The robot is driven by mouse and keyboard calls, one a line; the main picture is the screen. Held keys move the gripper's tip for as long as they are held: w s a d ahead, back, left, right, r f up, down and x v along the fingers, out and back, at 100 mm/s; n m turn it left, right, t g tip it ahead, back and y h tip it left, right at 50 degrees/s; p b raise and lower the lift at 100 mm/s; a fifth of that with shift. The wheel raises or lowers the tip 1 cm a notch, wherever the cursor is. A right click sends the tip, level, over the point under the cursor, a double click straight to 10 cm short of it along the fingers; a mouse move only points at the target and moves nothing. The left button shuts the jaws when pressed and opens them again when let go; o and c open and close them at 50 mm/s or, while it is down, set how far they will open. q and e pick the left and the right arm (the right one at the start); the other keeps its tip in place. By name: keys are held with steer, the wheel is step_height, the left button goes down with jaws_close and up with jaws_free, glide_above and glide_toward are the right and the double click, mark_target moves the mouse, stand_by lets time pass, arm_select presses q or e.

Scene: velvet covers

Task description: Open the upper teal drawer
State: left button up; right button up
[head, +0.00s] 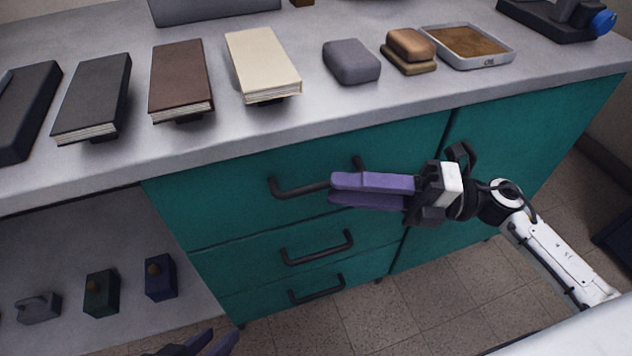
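The teal cabinet (530,130) has a column of three drawers on its left side. The upper teal drawer (225,215) is closed, with its front flush. Its dark bar handle (290,191) runs across the front, and its right part is hidden behind my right gripper (332,190). The purple fingers lie sideways, pointing left, close together over the handle. I cannot tell whether they grip the bar or only overlap it in view. My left gripper (212,342) shows only its purple fingertips at the bottom edge, away from the drawer.
Below are the middle drawer handle (318,248) and lower drawer handle (316,290), both drawers closed. The grey countertop (330,118) holds several books, grey and brown blocks and a tray (512,57). Small objects stand on the open shelf (60,255) at left. Tiled floor (440,285) lies in front.

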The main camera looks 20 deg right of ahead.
mark_target(317, 184)
steer(key=x, duration=0.5)
steer(key=shift+a, duration=0.1)
jaws_close()
